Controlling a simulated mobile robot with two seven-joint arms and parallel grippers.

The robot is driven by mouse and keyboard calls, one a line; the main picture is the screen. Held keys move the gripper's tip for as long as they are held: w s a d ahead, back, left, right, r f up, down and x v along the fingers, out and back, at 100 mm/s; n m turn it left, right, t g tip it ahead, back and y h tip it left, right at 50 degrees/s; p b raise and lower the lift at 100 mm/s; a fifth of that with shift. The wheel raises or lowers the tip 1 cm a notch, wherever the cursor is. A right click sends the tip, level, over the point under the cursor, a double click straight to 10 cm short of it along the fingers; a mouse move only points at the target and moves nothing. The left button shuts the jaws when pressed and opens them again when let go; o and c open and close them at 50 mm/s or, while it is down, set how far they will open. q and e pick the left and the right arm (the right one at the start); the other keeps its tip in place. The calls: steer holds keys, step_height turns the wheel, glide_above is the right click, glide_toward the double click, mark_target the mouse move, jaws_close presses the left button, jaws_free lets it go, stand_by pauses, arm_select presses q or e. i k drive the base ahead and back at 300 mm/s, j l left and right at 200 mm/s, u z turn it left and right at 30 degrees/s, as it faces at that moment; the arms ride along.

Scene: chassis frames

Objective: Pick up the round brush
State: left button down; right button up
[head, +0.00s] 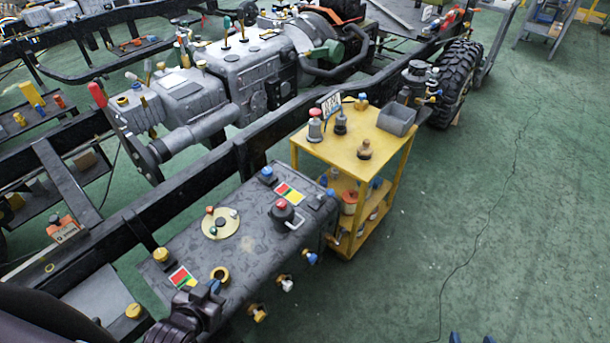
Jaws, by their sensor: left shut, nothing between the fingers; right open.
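A small brown knob-shaped thing with a wider base (364,149), which looks like the round brush, stands upright near the front edge of the yellow cart's top (376,138). Its bristles cannot be made out. My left gripper (214,287) is at the bottom left, over the near end of the grey tank, shut and empty, well apart from the brush. My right gripper (471,339) shows only its blue fingertips at the bottom edge, apart and empty, over the green floor.
The cart top also holds a red-capped can (315,126), a dark grey item (340,123), a small sign (330,103) and a grey bin (397,120). The grey tank (245,255) and black chassis rail (200,180) lie left of the cart. The floor (500,240) on the right is clear except for a thin cable.

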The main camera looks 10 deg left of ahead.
mark_target(365, 151)
steer(key=i+l, duration=0.6)
steer(key=l, duration=0.25)
steer(key=i+l, duration=0.25)
steer(key=l, duration=0.15)
steer(key=i+l+u, duration=0.15)
steer(key=u, duration=0.2)
steer(key=i+l+u, duration=0.1)
steer(key=l+u, duration=0.3)
steer(key=u, duration=1.25)
